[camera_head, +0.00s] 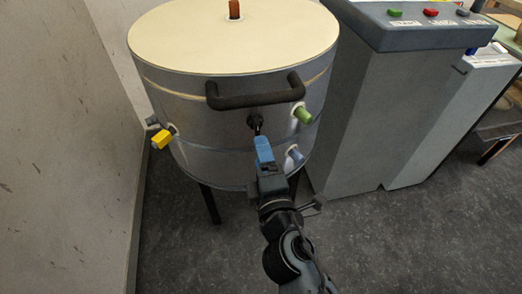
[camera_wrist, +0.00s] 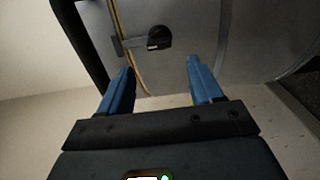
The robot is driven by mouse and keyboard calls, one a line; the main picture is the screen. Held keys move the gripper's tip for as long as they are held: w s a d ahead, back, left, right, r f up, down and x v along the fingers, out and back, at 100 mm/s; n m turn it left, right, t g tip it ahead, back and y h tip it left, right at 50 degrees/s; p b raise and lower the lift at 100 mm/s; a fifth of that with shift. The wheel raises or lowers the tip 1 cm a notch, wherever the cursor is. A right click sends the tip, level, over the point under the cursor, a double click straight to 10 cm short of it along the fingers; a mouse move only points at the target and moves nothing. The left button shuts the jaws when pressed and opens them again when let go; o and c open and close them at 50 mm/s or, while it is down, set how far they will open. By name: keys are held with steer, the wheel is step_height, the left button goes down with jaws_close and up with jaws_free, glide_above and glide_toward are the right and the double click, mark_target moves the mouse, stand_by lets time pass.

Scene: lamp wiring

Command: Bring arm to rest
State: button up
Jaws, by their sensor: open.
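My gripper (camera_head: 262,141) is stretched toward the front of a round metal drum (camera_head: 185,141) with a cream top. Its two blue fingers stand apart in the wrist view (camera_wrist: 160,68), with nothing between them. A small black latch or knob (camera_head: 254,120) on the drum wall lies just past the fingertips. It also shows in the wrist view (camera_wrist: 158,39), ahead of the gap between the fingers. The fingers look apart from it, though the exact distance is hard to tell.
A black bar handle (camera_head: 255,98) juts from the drum above my gripper. Green (camera_head: 303,114), yellow (camera_head: 161,138) and pale blue (camera_head: 295,153) pegs stick out of the drum. A grey cabinet with coloured buttons (camera_head: 400,38) stands right, a wall (camera_head: 60,130) left. Floor (camera_head: 400,245) at lower right is clear.

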stand_by(0.4)
steer(key=s+d+f+m+g+h+p, duration=0.1)
steer(key=s+d+m+p, duration=0.1)
steer(key=s+d+m, duration=0.6)
steer(key=s+d+f+m+g+p, duration=0.15)
steer(key=s+d, duration=0.45)
steer(key=s, duration=0.6)
steer(key=s+d+r+m+h+p, duration=0.1)
steer(key=s+d+r+m+h, duration=0.1)
steer(key=s+d+r+m, duration=0.3)
steer(key=s+d+r+m+h+p, duration=0.2)
steer(key=s+d+r+m, duration=0.3)
steer(key=s, duration=0.9)
step_height(320, 180, up, 4)
steer(key=shift+r+m, duration=0.25)
steer(key=shift+m, duration=0.7)
